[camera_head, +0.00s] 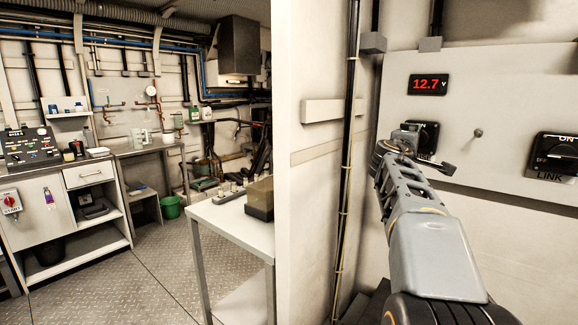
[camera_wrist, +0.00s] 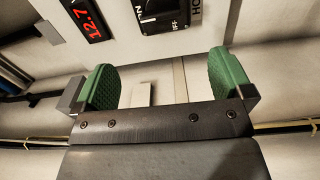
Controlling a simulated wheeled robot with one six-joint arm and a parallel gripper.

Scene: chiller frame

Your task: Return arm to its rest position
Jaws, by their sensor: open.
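My arm reaches up from the lower right of the head view toward a pale wall panel (camera_head: 505,95). My gripper (camera_wrist: 165,80) is open in the wrist view, with its two green-padded fingers wide apart and nothing between them. In the head view the arm's far end partly covers a black rotary switch (camera_head: 430,130) on the panel. The switch also shows in the wrist view (camera_wrist: 162,14), beyond the fingers and apart from them.
A red display (camera_head: 428,84) reads 12.7 V. A small toggle (camera_head: 478,133) and another black rotary switch (camera_head: 555,153) are on the panel. A black vertical pipe (camera_head: 348,150) runs left of the arm. A white table (camera_head: 235,222) stands farther left, with open floor (camera_head: 155,265) beyond.

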